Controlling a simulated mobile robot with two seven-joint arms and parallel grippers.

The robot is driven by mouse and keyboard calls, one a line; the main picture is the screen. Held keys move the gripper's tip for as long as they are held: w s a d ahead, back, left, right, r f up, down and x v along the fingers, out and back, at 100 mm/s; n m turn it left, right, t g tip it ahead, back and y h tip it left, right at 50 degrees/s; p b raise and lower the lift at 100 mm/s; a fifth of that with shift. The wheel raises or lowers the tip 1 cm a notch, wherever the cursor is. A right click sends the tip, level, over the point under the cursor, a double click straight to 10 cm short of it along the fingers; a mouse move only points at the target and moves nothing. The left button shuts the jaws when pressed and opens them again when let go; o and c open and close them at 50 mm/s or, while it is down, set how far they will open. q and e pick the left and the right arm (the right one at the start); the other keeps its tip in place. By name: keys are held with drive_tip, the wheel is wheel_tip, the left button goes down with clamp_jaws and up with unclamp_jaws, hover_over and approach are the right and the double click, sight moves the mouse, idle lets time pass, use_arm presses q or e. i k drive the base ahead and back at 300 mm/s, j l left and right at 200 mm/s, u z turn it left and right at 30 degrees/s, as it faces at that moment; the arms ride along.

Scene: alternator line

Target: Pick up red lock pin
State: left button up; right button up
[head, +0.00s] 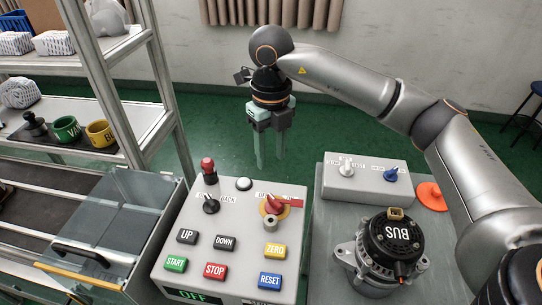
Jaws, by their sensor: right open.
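A small pin with a red knob (208,166), which looks like the red lock pin, stands upright at the back left of the grey control panel (171,238). A red rotary handle (282,204) on a yellow plate sits at the panel's right, with a small metal cylinder just in front of it. My right gripper (270,155) hangs pointing down, beyond the panel's back edge and to the right of the red knob. Its two pale fingers are apart, with nothing between them. My left gripper is not in view.
An alternator (392,243) and a grey box with a blue knob (390,175) stand on the right bench, near an orange disc (431,196). A shelf with mugs (68,130) and a clear-walled bin (120,213) stand left. Green floor lies open behind the panel.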

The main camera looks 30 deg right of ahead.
sight(208, 164)
drive_tip(key=k, duration=1)
